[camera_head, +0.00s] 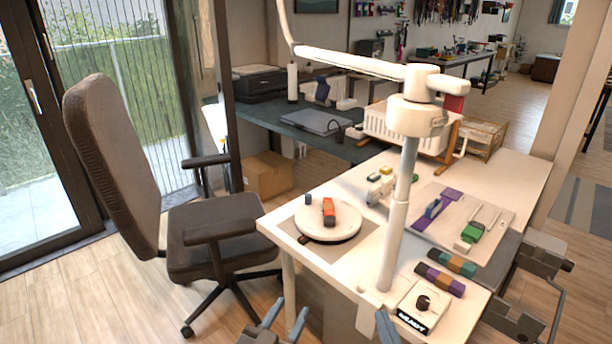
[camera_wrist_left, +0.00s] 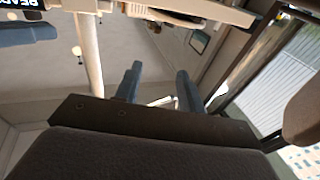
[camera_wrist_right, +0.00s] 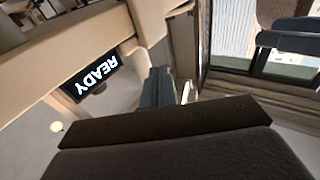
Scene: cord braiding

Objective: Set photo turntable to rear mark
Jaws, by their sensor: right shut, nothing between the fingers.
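The photo turntable (camera_head: 345,229) is a round white disc on a grey mat (camera_head: 364,236) at the near left part of the white table. An orange-red and black item (camera_head: 328,211) stands on it, and a small dark blue block (camera_head: 308,199) sits at its rim. A small dark red piece (camera_head: 304,239) shows at the disc's near left edge. I cannot make out a rear mark. My left gripper (camera_head: 285,318) is open and empty, low in front of the table; its spread fingers show in the left wrist view (camera_wrist_left: 159,84). My right gripper (camera_head: 385,327) is shut and empty near the table's front edge.
A white box with a black knob (camera_head: 422,303) and a READY sign (camera_head: 412,322) sits at the front right corner. A white post lamp (camera_head: 400,205) rises beside the turntable. An office chair (camera_head: 215,230) stands left.

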